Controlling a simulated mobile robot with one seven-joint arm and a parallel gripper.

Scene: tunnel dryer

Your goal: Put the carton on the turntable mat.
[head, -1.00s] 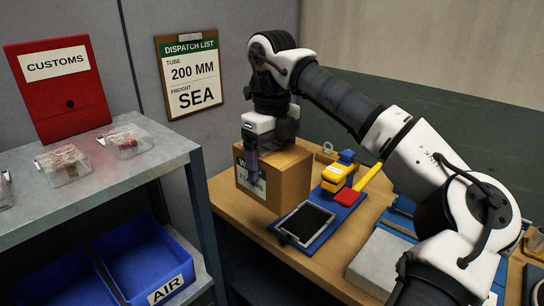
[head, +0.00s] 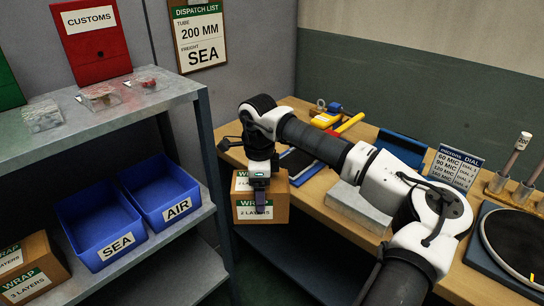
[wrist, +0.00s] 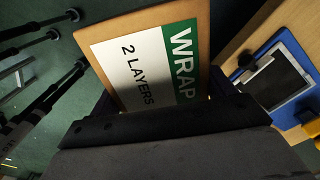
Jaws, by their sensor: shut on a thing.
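The carton (head: 276,205) is a brown box with a white and green label reading WRAP, 2 LAYERS. My gripper (head: 262,202) is shut on it and holds it in the air, in front of the bench's left end. In the wrist view the carton (wrist: 150,25) fills the upper middle, its label facing the camera; the fingertips are hidden there. The turntable mat (head: 515,245) is a dark round disc at the right edge of the head view, partly cut off. It is bare where it shows, and well to the right of my gripper.
The wooden bench (head: 318,200) holds a blue clipboard-like board, a yellow tool (head: 325,120), a grey block (head: 358,205), a dial card (head: 455,168) and tubes on posts (head: 515,155).

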